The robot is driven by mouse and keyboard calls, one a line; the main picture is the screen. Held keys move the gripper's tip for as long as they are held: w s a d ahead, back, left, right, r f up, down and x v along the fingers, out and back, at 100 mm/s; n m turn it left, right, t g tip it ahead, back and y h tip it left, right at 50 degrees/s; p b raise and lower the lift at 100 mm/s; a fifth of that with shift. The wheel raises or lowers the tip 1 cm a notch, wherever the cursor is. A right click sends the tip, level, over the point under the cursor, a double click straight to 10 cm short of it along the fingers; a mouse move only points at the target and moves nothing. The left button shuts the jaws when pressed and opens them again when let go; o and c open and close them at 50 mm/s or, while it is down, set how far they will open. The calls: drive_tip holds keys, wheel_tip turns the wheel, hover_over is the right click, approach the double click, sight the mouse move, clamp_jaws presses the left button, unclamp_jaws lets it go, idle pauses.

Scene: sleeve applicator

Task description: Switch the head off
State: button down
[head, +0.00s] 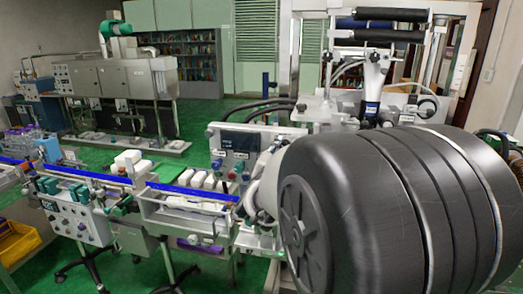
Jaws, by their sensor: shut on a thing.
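The sleeve applicator stands behind and beside the conveyor. Its upright head assembly (372,75) has dark rollers at the top right. A grey control panel (225,160) with a dark display and several small knobs and buttons faces me at the middle. I cannot read its labels or tell which control switches the head, or its setting. A large dark cylindrical part (350,200), which seems to be my own arm, fills the right foreground and covers the area right of the panel. I cannot make out my gripper's fingers; they seem hidden behind this part.
A conveyor with blue rails (190,191) runs from the left to below the panel, carrying white items (205,179). A yellow crate (18,240) is on the floor at left. Another grey machine (115,78) stands behind.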

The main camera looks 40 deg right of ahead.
drive_tip(key=c, duration=1.4)
unclamp_jaws()
drive_tip(key=v, duration=1.2)
drive_tip(key=shift+a, duration=0.1)
drive_tip(key=a+f+n+t+y, duration=0.1)
drive_tip(key=a+f+n+y, duration=0.2)
drive_tip(key=a+n+y, duration=0.5)
drive_tip(key=a+f+n+y, duration=0.15)
drive_tip(key=a+y, duration=0.25)
drive_tip(key=a, duration=0.7)
drive_tip(key=s+a+f+n+g, duration=0.1)
drive_tip(key=s+f+g, duration=0.1)
drive_tip(key=s, duration=0.4)
drive_tip(key=s+a+f+n+g+y, duration=0.1)
drive_tip(key=s+f+g, duration=0.2)
drive_tip(key=s, duration=0.4)
drive_tip(key=s+a+f+n+g, duration=0.1)
drive_tip(key=s+f+n+g, duration=0.1)
drive_tip(key=s, duration=0.4)
drive_tip(key=shift+s+f+g+y, duration=0.15)
drive_tip(key=shift+f+g, duration=0.15)
drive_tip(key=shift+f, duration=0.3)
drive_tip(key=shift+s+f+g+y, duration=0.15)
drive_tip(key=shift+f+g, duration=0.15)
drive_tip(key=shift+f, duration=0.3)
